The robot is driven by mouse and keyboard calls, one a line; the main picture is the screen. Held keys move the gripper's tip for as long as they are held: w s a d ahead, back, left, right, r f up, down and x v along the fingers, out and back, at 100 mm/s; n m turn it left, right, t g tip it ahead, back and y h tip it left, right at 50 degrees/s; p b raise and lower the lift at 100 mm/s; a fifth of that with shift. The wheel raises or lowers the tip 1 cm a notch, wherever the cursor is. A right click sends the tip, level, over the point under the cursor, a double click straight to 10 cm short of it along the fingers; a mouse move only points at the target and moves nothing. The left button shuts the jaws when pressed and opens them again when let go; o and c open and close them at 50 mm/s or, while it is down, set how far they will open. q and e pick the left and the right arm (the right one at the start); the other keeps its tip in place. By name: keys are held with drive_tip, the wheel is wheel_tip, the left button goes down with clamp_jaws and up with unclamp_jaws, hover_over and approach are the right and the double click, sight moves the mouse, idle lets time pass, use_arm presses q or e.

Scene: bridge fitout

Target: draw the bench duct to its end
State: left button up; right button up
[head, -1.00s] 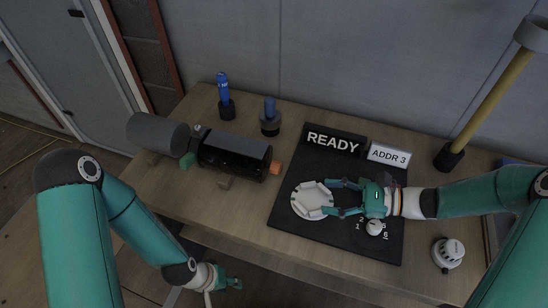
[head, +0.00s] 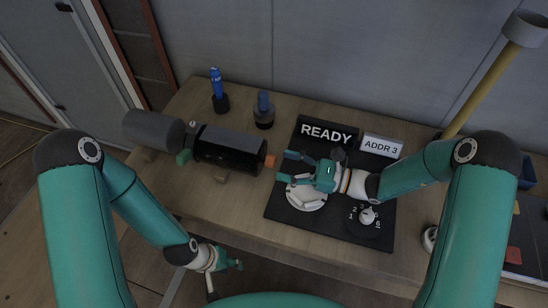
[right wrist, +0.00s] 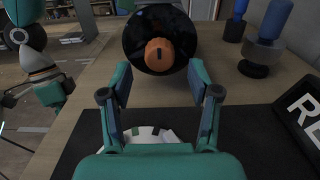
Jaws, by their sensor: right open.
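The bench duct appears to be the black cylinder (head: 230,150) lying on its side on the bench, with a grey cylinder (head: 153,131) at its left end and an orange knob (head: 269,161) at its right end. My right gripper (head: 285,167) is open and empty, just right of the orange knob. In the right wrist view the orange knob (right wrist: 159,56) is ahead between the open fingers (right wrist: 160,82), apart from them. My left gripper (head: 234,265) hangs low by the bench's front edge; its fingers are too small to read.
Under my right gripper is a black panel (head: 285,208) with a white round base (head: 306,196), a numbered dial (head: 368,216), a READY sign (head: 327,133) and an ADDR 3 sign (head: 381,146). Two blue-topped items (head: 218,90) (head: 263,108) stand behind the duct. A yellow pole (head: 483,92) rises at right.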

sight(275, 163)
drive_tip(key=shift+p+x, duration=0.3)
drive_tip(key=shift+x, duration=1.7)
drive_tip(key=shift+c, duration=0.4)
clamp_jaws()
